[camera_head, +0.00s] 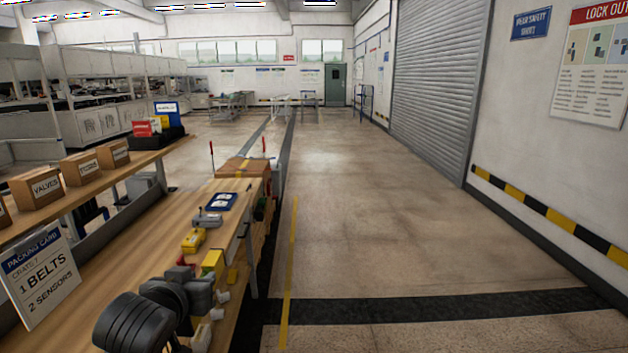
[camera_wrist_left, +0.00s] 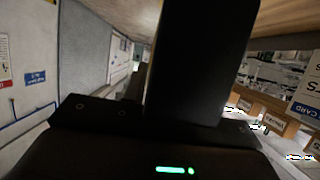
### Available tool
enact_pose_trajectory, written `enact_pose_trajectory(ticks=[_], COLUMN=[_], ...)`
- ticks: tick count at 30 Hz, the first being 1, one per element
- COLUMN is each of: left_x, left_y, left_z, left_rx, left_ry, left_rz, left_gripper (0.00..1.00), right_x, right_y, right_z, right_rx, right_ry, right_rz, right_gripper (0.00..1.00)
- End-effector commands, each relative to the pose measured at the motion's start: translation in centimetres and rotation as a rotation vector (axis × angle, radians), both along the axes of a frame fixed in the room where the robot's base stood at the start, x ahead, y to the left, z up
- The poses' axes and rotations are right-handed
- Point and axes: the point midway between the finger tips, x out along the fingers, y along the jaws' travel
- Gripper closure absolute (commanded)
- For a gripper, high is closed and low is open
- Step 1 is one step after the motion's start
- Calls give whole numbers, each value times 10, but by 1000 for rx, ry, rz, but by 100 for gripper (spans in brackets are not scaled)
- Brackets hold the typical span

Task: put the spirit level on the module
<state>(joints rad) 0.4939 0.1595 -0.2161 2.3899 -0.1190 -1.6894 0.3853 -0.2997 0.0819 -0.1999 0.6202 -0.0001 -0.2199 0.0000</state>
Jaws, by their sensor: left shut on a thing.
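My left gripper (camera_head: 205,281) is low over the near right part of the wooden bench, at the end of my dark arm. It is shut on a yellow piece that looks like the spirit level (camera_head: 213,261); the gripper and wrist hide part of it. In the left wrist view a large black gripper part fills the middle, and the held piece cannot be made out. I cannot tell for sure which thing is the module. My right gripper is not in view.
Along the wooden bench (camera_head: 135,250) lie a yellow tool (camera_head: 193,240), a grey device (camera_head: 208,218) and a blue-and-white card (camera_head: 221,201). Labelled boxes (camera_head: 36,187) stand on a raised shelf at left. An orange-brown crate (camera_head: 244,169) stands beyond. The floor at right is clear.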

Motion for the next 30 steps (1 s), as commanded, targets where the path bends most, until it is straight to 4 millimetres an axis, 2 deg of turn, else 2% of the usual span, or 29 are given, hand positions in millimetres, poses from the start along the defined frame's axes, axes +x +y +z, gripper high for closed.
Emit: enact_pose_trajectory(ticks=[4, 8, 11, 16, 20, 24, 30], left_x=[1, -3, -13, -41, -55, -79, -101], left_y=[0, -12, -36, -81, -100, -125, -145], left_z=[4, -8, -31, -71, -86, -107, -122], left_rx=[0, -1, 1, 5, 11, -3, -5], left_ry=[1, 5, 8, 5, 0, 5, 4], left_rz=[-1, -37, -113, -266, -333, -410, -481], left_gripper=[100, 100, 100, 100, 100, 100, 100], right_x=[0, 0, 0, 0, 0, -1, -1], right_y=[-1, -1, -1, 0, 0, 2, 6], right_z=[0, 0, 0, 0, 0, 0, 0], right_rx=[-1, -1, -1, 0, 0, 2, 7], right_ry=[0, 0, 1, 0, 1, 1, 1], right_rz=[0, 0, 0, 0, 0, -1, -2], right_gripper=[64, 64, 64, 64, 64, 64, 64])
